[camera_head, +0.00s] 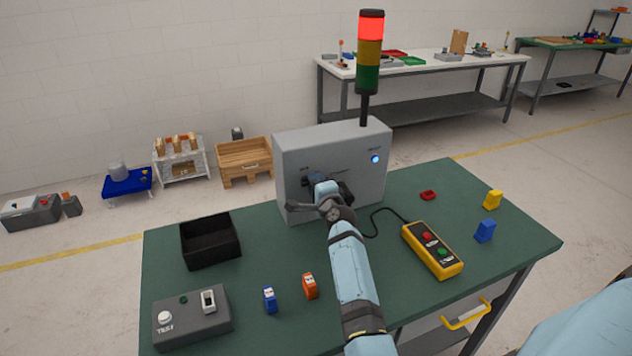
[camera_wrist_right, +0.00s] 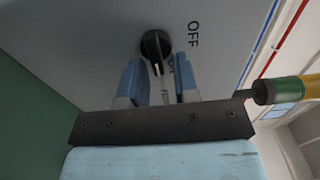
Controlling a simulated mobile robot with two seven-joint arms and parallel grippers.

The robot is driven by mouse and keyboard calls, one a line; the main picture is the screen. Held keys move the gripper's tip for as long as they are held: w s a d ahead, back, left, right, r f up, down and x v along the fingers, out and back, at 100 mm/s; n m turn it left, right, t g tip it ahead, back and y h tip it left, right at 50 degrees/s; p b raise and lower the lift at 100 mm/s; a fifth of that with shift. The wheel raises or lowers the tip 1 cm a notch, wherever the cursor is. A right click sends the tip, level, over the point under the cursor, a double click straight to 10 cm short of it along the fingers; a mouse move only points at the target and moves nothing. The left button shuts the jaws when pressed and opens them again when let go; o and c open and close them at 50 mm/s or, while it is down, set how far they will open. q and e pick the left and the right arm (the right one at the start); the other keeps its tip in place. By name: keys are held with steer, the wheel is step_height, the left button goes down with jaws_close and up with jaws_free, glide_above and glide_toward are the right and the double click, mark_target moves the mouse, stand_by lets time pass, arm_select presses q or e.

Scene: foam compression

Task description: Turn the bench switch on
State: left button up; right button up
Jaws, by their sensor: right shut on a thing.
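A grey control box (camera_head: 340,146) stands at the back of the green bench. Its black rotary switch (camera_wrist_right: 155,45) shows in the right wrist view, with an OFF label beside it and a second label partly hidden by a finger. The white mark on the knob points down in that view, toward my fingers. My right gripper (camera_head: 318,187) is at the box's front face, and its blue fingers (camera_wrist_right: 155,80) sit either side of the knob, shut on it. In the head view the gripper mostly hides the knob. My left gripper is not in view.
A stack light (camera_head: 370,50) on the box glows red; a blue lamp (camera_head: 376,159) is lit. On the bench (camera_head: 400,200) are a yellow pendant (camera_head: 432,249), a black bin (camera_head: 210,240), a grey switch box (camera_head: 192,318) and small coloured blocks. A cable runs to the pendant.

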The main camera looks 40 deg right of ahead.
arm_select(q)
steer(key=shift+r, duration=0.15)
arm_select(e)
steer(key=shift+w+a+r, duration=0.1)
steer(key=o, duration=0.6)
steer(key=shift+c, duration=0.2)
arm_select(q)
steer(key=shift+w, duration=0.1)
arm_select(e)
steer(key=shift+w+a, duration=0.1)
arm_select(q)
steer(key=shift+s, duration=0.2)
arm_select(e)
steer(key=shift+s, duration=0.2)
